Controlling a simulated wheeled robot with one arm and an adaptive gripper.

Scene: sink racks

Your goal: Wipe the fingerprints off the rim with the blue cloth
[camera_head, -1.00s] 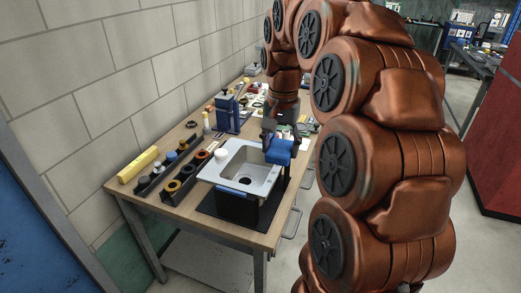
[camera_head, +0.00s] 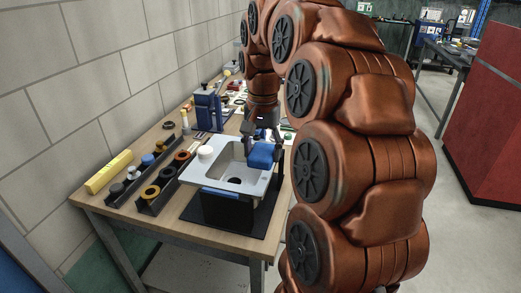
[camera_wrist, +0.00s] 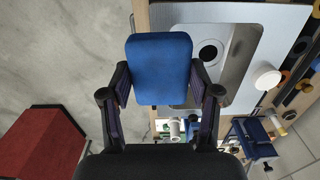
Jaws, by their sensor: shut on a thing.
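The blue cloth (camera_head: 262,155), a thick padded block, is held in my gripper (camera_head: 263,137) above or against the right side of the sink. In the wrist view the cloth (camera_wrist: 160,62) sits between the two dark fingers of my gripper (camera_wrist: 160,88), which press on its sides. The pale grey sink (camera_head: 258,187) has a flat rim and a basin with a dark drain; the cloth overlaps its right-hand rim. I cannot tell whether cloth and rim touch. The sink's rim also shows in the wrist view (camera_wrist: 290,20). No fingerprints can be made out.
A white round piece (camera_head: 206,152) stands on the rim's left. Dark racks with rings (camera_head: 150,192) and a yellow bar (camera_head: 109,172) lie left of the sink. A blue device (camera_head: 208,110) stands behind. The wall borders the wooden table; open floor lies right.

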